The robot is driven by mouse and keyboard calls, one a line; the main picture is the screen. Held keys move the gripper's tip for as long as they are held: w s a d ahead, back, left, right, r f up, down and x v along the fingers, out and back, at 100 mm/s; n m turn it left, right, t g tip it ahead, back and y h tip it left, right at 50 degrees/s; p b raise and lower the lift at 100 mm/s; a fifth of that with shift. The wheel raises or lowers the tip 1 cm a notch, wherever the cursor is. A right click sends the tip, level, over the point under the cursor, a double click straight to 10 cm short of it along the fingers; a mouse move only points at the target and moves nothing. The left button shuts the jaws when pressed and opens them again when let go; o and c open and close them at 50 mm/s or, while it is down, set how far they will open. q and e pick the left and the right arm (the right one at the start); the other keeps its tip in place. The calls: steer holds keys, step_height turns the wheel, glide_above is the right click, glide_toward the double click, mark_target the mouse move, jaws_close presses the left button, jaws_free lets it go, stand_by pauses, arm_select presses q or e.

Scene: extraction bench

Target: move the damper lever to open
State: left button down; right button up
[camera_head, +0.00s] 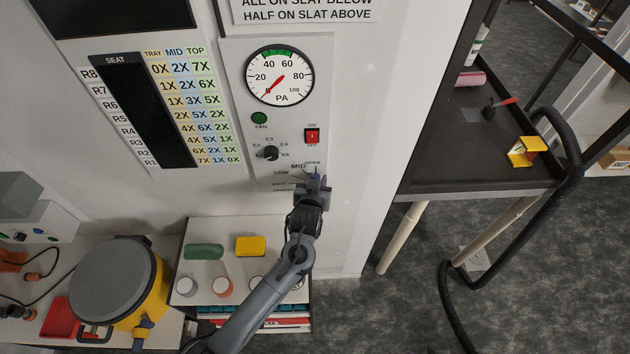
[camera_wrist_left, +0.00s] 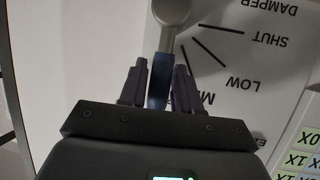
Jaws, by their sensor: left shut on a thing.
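The damper lever (camera_wrist_left: 158,88) has a grey round hub (camera_wrist_left: 171,10) and a blue handle, seen in the left wrist view. My left gripper (camera_wrist_left: 160,88) is shut on the handle, with a dark finger on each side. The dial plate shows DAMPER, SHUT, LOW and part of MID upside down; the lever lies to the left of these marks, beyond the MID line. The OPEN mark is hidden there by the gripper. In the head view my left gripper (camera_head: 313,188) is at the panel below the OPEN label (camera_head: 312,163) and covers most of the lever.
Above it on the panel (camera_head: 235,120) are a PA gauge (camera_head: 279,76) with its needle near zero, a red switch (camera_head: 312,136) and a black knob (camera_head: 270,153). A low shelf (camera_head: 215,255) with cups stands below. A dark bench (camera_head: 440,150) is right.

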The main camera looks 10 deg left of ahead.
arm_select(q)
steer(key=c, duration=0.9)
jaws_free()
steer(key=shift+d, duration=0.1)
steer(key=b+v, duration=0.1)
steer(key=v, duration=0.9)
steer(key=shift+s+r, duration=0.1)
steer(key=shift+s, duration=0.3)
